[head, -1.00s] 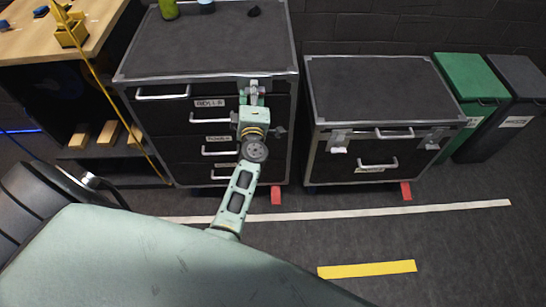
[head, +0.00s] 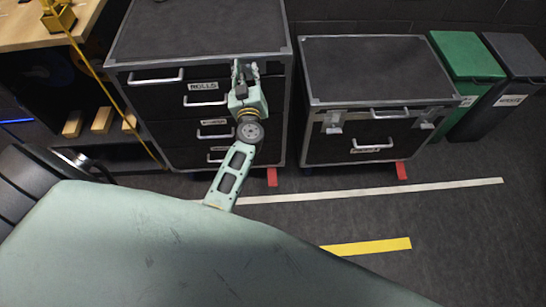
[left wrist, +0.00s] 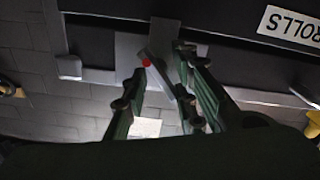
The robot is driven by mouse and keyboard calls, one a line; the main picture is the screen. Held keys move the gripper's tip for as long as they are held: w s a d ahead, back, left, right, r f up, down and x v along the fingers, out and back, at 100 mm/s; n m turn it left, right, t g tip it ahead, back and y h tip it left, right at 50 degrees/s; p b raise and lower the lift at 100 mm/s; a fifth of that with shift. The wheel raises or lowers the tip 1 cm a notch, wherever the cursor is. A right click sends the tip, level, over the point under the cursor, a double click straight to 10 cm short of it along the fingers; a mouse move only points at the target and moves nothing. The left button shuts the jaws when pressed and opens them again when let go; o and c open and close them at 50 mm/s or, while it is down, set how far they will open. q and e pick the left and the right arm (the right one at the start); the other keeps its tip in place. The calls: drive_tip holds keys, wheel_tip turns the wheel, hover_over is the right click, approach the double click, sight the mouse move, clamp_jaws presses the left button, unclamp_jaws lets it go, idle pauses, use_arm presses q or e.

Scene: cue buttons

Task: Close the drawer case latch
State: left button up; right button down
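The tall black drawer case (head: 203,28) stands left of centre in the head view, with several handled drawers. My left gripper (head: 245,66) is at the upper right of its front, fingers pointing up and apart. In the left wrist view the open fingers (left wrist: 163,64) are on either side of a slanted grey latch lever (left wrist: 160,78) with a red spot at its upper end. A grey metal plate (left wrist: 128,48) lies behind it. I cannot tell whether the fingers touch the lever. In the head view my gripper hides the latch. My right gripper is out of view.
A lower black case (head: 375,65) with two front latches stands to the right. Green (head: 463,55) and dark (head: 515,55) bins are beyond it. A wooden workbench (head: 22,38) is at the left. The floor in front, with white and yellow stripes, is clear.

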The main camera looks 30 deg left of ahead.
use_arm(q)
drive_tip(key=v, duration=0.8)
drive_tip(key=s+d+f+m+g+h+b, duration=0.1)
drive_tip(key=s+d+f+m+h, duration=0.1)
drive_tip(key=f, duration=0.7)
drive_tip(key=s+d+f+m+h, duration=0.3)
drive_tip(key=d+f, duration=0.3)
drive_tip(key=f, duration=0.4)
drive_tip(key=s+d+f+m+g+h+b, duration=0.1)
drive_tip(key=s+d+f+m+h, duration=0.1)
drive_tip(key=f, duration=0.8)
drive_tip(key=shift+s+d+m+g+h+b, duration=0.3)
drive_tip(key=shift+s+d+m+h, duration=0.1)
drive_tip(key=shift+d+m+h, duration=0.7)
drive_tip(key=shift+a+r, duration=0.1)
drive_tip(key=shift+a, duration=0.1)
